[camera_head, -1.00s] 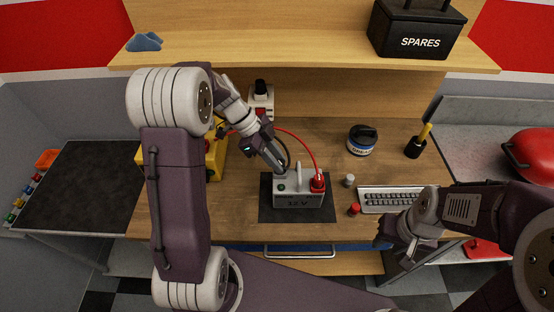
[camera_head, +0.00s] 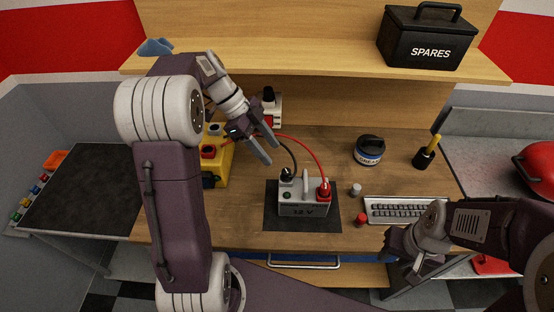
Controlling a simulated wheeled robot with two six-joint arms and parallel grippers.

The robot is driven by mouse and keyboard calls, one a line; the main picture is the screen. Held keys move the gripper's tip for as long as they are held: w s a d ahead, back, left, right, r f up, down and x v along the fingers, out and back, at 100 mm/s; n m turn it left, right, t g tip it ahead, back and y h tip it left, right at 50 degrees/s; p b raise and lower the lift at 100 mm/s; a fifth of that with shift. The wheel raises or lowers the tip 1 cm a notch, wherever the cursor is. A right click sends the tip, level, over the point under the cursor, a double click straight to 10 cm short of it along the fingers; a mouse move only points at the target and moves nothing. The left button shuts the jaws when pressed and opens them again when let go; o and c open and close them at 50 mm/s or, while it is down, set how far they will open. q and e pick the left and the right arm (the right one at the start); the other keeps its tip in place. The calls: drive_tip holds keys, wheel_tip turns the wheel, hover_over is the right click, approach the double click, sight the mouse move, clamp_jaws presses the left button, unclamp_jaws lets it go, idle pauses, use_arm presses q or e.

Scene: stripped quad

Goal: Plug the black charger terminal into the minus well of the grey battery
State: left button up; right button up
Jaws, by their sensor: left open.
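The grey battery (camera_head: 303,210) stands on a dark mat (camera_head: 272,222) on the wooden bench, with a handle on top. The black charger terminal (camera_head: 287,174) is at the battery's left well and looks upright, its black cable arching back to the left. How deep it sits I cannot tell. The red terminal (camera_head: 324,192) is at the right well, with a red cable. My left gripper (camera_head: 270,150) is open and empty, above and to the left of the black terminal, apart from it. My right gripper (camera_head: 412,262) is at the bench's front right; its jaw state is unclear.
The yellow charger (camera_head: 217,160) stands left, partly behind my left arm. A grease tin (camera_head: 369,150) and a brush pot (camera_head: 423,159) stand behind. A shelf overhangs the back.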

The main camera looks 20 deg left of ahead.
use_arm(q)
drive_tip(key=shift+a+r, duration=0.2)
drive_tip(key=shift+r, duration=0.15)
idle(0.4)
drive_tip(key=s+d+f+n+g+y, duration=0.25)
drive_tip(key=s+d+f, duration=0.25)
drive_tip(key=s+d, duration=0.4)
drive_tip(key=s+a+f+n+t+y, duration=0.1)
drive_tip(key=a+f+n, duration=0.1)
drive_tip(key=n, duration=0.2)
drive_tip(key=s+a+f+n+t+y, duration=0.1)
drive_tip(key=s+a+f+n, duration=0.1)
drive_tip(key=n, duration=0.3)
drive_tip(key=s+a+f+n+t+y, duration=0.1)
drive_tip(key=a+f+n+y, duration=0.1)
drive_tip(key=f+n, duration=0.2)
drive_tip(key=shift+s+a+n, duration=0.15)
drive_tip(key=shift+a+n, duration=0.15)
drive_tip(key=shift+n, duration=0.35)
drive_tip(key=shift+r+n, duration=0.1)
drive_tip(key=shift+n, duration=0.3)
